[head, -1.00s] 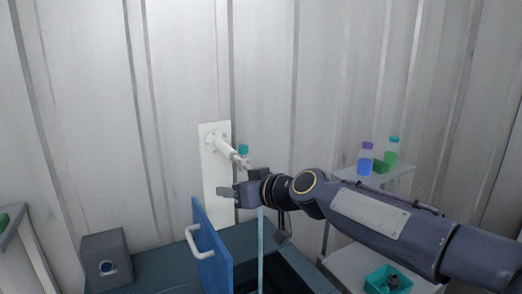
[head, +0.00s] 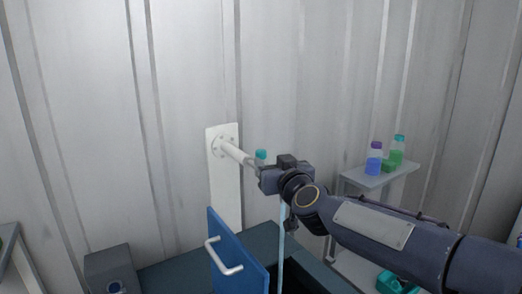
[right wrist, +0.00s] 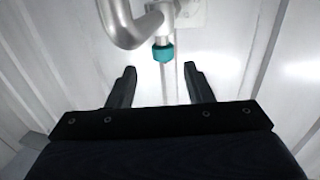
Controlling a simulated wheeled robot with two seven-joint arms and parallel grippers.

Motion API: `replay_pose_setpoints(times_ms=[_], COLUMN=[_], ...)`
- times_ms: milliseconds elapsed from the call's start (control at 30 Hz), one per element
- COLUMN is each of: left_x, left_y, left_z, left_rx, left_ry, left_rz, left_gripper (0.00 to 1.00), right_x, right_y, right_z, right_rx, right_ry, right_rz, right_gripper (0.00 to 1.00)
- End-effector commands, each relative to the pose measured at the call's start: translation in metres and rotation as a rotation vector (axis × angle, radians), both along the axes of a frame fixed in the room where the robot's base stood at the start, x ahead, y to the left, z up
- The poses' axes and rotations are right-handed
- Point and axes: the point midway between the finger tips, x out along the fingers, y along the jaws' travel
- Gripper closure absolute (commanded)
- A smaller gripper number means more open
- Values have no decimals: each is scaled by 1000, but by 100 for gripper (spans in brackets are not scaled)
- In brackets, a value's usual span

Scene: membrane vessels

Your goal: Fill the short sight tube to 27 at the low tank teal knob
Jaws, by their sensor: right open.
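The teal knob (head: 260,156) sits on a white pipe (head: 238,155) that stands out from a white wall plate (head: 224,185). The right wrist view also shows the teal knob (right wrist: 163,53), a little beyond the fingertips and between them in the picture. My right gripper (head: 268,179) is beside the pipe's end; its fingers show open and empty in the right wrist view (right wrist: 160,69). A thin pale blue vertical strip (head: 281,240) hangs below the gripper; I cannot tell whether it is liquid or a tube. No sight tube scale is readable. My left gripper is out of view.
A blue panel (head: 232,262) with a white handle stands upright over a dark blue-grey bench. A grey box (head: 108,268) is at lower left. Bottles with purple (head: 375,158) and teal (head: 397,150) caps stand on a right shelf. A teal bin (head: 388,281) is below.

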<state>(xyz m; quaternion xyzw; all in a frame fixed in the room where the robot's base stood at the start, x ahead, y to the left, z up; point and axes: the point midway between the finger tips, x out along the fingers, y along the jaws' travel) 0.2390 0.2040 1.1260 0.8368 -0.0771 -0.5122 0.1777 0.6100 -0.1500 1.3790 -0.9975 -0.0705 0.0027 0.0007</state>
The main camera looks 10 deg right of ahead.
Motion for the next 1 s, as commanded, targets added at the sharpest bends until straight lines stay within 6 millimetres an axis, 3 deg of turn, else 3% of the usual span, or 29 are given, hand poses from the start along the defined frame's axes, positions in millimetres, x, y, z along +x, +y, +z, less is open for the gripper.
replay_pose_setpoints(times_ms=[533, 900, 1000], left_x=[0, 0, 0], left_y=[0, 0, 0], left_z=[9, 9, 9], left_rx=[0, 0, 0], left_ry=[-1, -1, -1], left_rz=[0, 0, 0], left_gripper=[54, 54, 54], right_x=[69, 76, 76], right_y=[11, 12, 12], right_z=[0, 0, 0], right_rx=[0, 1, 1], right_ry=[1, 0, 0], right_rz=[1, 2, 2], right_gripper=[53, 53, 65])
